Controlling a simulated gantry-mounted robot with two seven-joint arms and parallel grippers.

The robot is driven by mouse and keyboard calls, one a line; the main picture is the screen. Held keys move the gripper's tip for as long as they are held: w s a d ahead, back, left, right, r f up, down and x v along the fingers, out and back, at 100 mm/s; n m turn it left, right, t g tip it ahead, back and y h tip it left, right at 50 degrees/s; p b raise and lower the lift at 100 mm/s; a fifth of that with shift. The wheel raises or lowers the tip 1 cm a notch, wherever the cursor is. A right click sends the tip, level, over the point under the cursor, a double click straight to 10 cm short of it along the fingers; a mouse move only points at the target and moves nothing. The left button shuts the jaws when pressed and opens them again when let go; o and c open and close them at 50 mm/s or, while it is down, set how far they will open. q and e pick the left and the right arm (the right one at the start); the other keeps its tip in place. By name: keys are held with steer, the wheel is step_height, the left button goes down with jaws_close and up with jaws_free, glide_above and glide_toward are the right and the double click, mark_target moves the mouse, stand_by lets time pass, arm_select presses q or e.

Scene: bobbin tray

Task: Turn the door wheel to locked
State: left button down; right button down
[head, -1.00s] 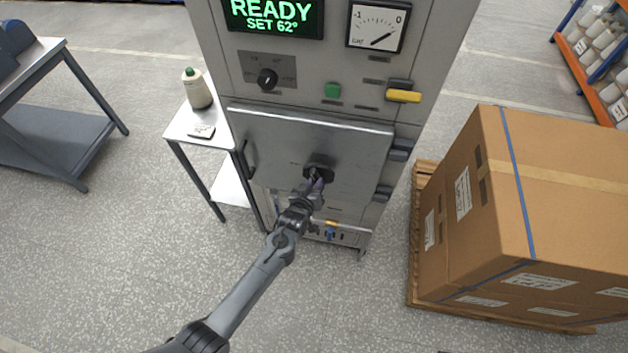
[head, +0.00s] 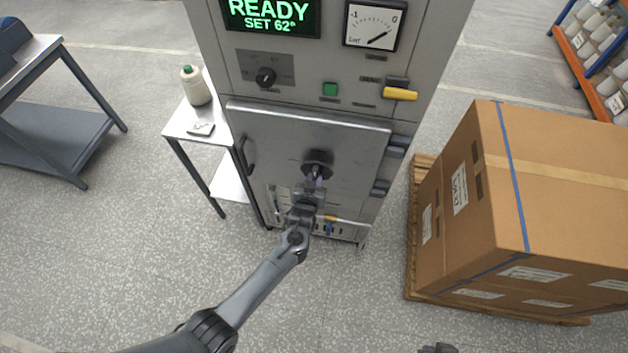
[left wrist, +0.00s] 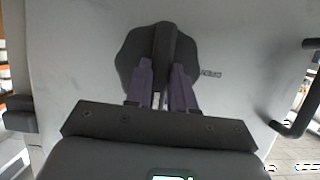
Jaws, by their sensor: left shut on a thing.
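The door wheel (head: 317,158) is a dark round plate with a raised bar across it, in the middle of the grey cabinet door (head: 280,135). The wheel also shows in the left wrist view (left wrist: 164,42), where its bar stands upright in the picture. My left gripper (head: 318,178) is shut on the wheel's bar. Its purple fingers (left wrist: 162,82) lie on either side of the bar's lower end. A small label beside the wheel is too blurred to read. A dark part, seemingly of my right arm, just shows at the head view's bottom edge.
The cabinet display (head: 270,15) reads READY, SET 62°. A yellow handle (head: 399,94) sits above the door. Large cartons (head: 560,200) on a pallet stand right. The floor in front is clear.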

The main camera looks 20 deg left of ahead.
arm_select(q)
steer(key=c, duration=1)
jaws_free()
steer(key=shift+o, duration=0.2)
steer(key=p+v, duration=0.1)
steer(key=v, duration=0.9)
steer(key=shift+s+r, duration=0.25)
steer(key=shift+s, duration=0.1)
steer(key=shift+d, duration=0.1)
